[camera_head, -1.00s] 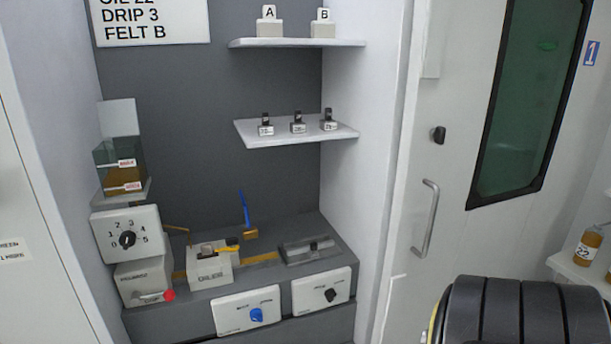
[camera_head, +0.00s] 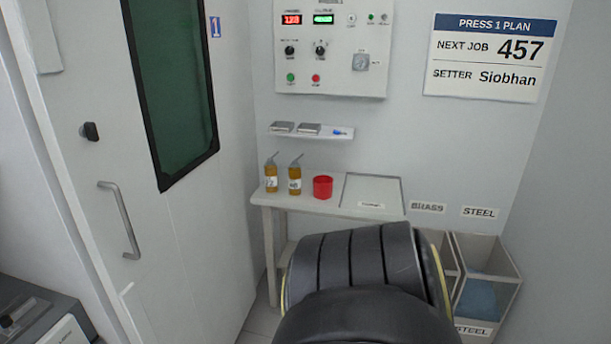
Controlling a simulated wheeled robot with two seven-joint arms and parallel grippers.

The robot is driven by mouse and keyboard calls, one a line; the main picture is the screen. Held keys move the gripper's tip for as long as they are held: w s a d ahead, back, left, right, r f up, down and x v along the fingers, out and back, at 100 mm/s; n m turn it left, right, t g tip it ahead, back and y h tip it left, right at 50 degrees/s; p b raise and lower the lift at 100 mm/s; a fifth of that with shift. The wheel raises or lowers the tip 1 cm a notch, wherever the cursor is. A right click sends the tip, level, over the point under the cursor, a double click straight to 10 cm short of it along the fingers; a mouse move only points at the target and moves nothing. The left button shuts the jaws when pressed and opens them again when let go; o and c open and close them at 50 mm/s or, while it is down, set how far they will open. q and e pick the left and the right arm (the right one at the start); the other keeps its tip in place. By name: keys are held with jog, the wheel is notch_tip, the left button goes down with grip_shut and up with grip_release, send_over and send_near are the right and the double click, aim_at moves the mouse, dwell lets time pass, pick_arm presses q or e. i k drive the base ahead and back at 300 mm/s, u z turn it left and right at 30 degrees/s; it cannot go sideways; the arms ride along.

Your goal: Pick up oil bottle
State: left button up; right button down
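Two amber oil bottles with spouts stand upright side by side on a white side table (camera_head: 330,205). The left bottle (camera_head: 271,178) has a white label that seems to read 22. The right bottle (camera_head: 295,180) has a label I cannot read surely, perhaps 68. A dark, ribbed part of my own arm fills the lower middle of the view, in front of the table. Neither of my grippers shows in the view.
A red cup (camera_head: 323,187) stands right of the bottles, beside a flat tray (camera_head: 371,177). A small shelf (camera_head: 312,132) hangs above. Open bins (camera_head: 487,282) stand at the right. A door with a handle (camera_head: 119,220) is at the left.

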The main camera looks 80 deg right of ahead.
aim_at(270, 167)
jog(key=z, duration=2.6)
jog(key=i, duration=0.9)
jog(key=z, duration=0.4)
jog(key=i, duration=1.55)
jog(key=u, duration=0.05)
